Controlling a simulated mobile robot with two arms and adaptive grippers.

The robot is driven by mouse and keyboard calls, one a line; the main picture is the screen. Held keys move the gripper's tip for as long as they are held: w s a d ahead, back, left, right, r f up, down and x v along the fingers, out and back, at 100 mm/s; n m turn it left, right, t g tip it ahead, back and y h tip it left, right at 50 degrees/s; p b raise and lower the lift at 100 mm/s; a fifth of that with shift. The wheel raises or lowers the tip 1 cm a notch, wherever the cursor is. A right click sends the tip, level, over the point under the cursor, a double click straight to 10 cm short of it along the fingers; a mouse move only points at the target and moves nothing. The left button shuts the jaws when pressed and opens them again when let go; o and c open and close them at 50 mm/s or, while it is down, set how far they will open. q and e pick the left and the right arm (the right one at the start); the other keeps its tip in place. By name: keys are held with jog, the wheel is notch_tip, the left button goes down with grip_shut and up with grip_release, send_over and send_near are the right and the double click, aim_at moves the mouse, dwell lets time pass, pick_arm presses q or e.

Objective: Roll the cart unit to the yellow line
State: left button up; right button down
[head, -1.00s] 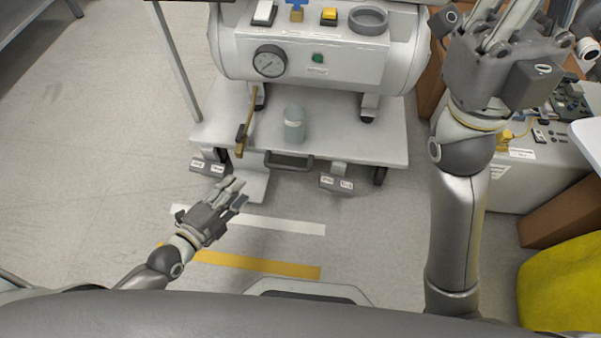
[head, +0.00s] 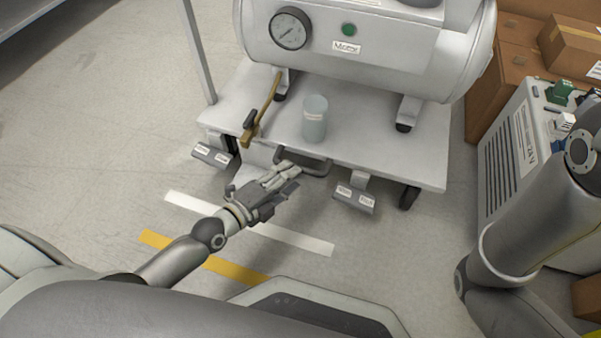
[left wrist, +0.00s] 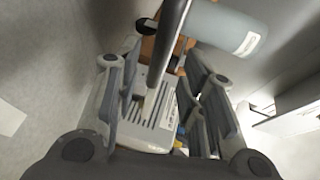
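The cart unit (head: 425,155) is a pale wheeled platform carrying a grey compressor tank with a gauge. Its dark handle (head: 317,169) is a bar on the front edge. The yellow line (head: 235,270) lies on the floor nearer to me, partly hidden by my left arm. My left gripper (head: 288,177) is at the handle, with its fingers open. In the left wrist view a grey bar (left wrist: 165,55), apparently the handle, runs between the spread fingers (left wrist: 165,90). I cannot tell whether they touch it. My right gripper is outside the view; only its arm shows at the right.
A white line (head: 290,237) lies between the cart and the yellow line. Labelled pedals (head: 353,198) hang at the cart's front. A grey cylinder (head: 315,120) and a brass-coloured lever (head: 262,110) are on the platform. Boxes (head: 570,45) and a white cabinet (head: 510,150) stand right. Floor at left is clear.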

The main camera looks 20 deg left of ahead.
pick_arm(q)
jog(key=b+x, duration=0.1)
jog(key=x, duration=0.4)
jog(key=shift+f+b, duration=0.1)
jog(key=shift+b, duration=0.25)
grip_shut()
